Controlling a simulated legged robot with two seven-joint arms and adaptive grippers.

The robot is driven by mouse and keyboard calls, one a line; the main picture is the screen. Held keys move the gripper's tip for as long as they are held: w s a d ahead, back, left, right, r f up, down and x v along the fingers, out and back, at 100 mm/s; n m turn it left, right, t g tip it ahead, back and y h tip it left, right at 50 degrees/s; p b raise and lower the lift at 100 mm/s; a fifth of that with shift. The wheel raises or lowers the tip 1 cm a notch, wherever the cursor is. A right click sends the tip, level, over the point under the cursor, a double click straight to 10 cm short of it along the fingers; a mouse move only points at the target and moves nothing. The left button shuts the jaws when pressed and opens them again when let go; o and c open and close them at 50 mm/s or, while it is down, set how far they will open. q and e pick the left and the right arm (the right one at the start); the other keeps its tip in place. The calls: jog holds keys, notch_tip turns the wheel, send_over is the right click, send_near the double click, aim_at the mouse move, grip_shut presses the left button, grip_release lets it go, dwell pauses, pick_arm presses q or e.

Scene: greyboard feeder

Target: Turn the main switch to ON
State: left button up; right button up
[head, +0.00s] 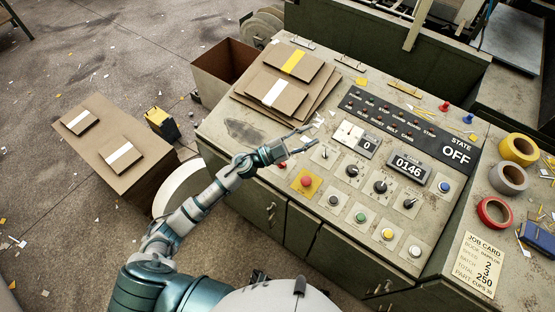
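The sloped control panel (290,205) carries several knobs and buttons, with labels too small to read. A small switch (325,152) sits at the left of the upper row, and dark rotary knobs (352,170) follow to its right. I cannot tell which one is the main switch. The state display (456,153) reads OFF. My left gripper (304,140) is above the panel's upper left, just left of and above the small switch. Its two fingers are apart with nothing between them. My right gripper is out of view.
A red mushroom button (306,181) on a yellow plate is below the gripper. Board sheets (270,112) lie to its upper left. Tape rolls (508,178) and a job card (478,264) are at the right. A cardboard box (222,68) stands behind left.

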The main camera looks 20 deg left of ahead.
pick_arm(q)
jog(key=a+f+m+g+y, duration=0.2)
jog(key=a+f+g+y, duration=0.1)
jog(key=a+g+y, duration=0.4)
jog(key=a+f+m+g+y, duration=0.3)
jog(key=a+g+y, duration=0.2)
jog(key=a, duration=0.5)
jog(key=x, duration=1)
jog(key=w+d+x, duration=0.1)
jog(key=x, duration=0.4)
jog(key=shift+d+r+b, duration=0.1)
jog(key=shift+r+b, duration=0.05)
jog(key=shift+b, duration=0.2)
jog(key=shift+d+f, duration=0.2)
jog(key=shift+f, duration=0.3)
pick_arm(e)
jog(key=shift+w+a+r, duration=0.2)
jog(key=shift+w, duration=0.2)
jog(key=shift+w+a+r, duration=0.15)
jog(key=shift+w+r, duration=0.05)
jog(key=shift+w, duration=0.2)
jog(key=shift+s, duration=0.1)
